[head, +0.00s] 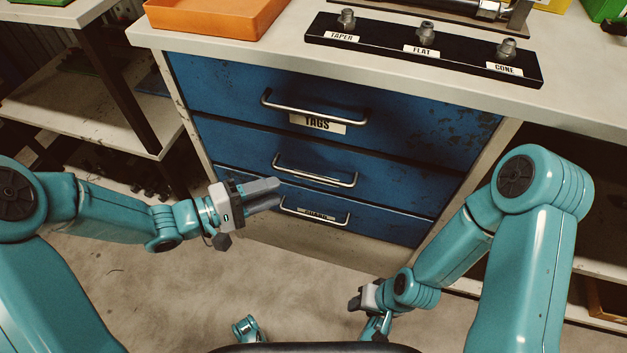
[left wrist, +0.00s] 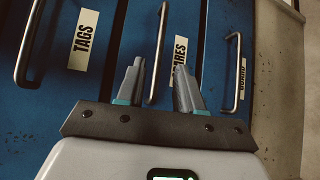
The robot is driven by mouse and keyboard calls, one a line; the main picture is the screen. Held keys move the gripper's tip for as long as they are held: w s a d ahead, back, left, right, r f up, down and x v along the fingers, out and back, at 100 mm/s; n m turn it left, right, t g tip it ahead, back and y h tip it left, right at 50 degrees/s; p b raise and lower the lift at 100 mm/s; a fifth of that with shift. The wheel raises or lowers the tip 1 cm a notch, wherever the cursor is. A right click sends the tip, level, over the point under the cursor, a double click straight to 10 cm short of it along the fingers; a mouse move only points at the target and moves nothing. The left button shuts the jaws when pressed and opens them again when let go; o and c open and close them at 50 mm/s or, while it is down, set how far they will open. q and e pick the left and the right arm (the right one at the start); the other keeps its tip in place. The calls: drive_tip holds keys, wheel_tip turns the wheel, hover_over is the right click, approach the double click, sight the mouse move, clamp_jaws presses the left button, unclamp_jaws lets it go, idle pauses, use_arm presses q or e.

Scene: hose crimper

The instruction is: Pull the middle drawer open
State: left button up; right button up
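The blue middle drawer (head: 235,150) is shut, flush with the others, and has a silver bar handle (head: 315,174). My left gripper (head: 279,192) is near the handle's left end, its fingers pointing right. In the left wrist view its two fingers (left wrist: 159,66) are apart, with the middle handle (left wrist: 161,40) showing between them. I cannot tell whether they touch it. A finger partly hides the middle drawer's label (left wrist: 180,51). My right gripper (head: 364,298) hangs low at the front, away from the drawers; its fingers are not clear.
The TAGS drawer (head: 220,92) above and the bottom drawer (head: 240,190) below are also shut, each with a bar handle. The bench top (head: 285,45) overhangs them and bears an orange tray (head: 215,15) and a black die rack (head: 375,42).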

sight(314, 177)
use_arm(q)
drive_tip(key=b+x, duration=0.3)
drive_tip(key=x, duration=0.8)
clamp_jaws()
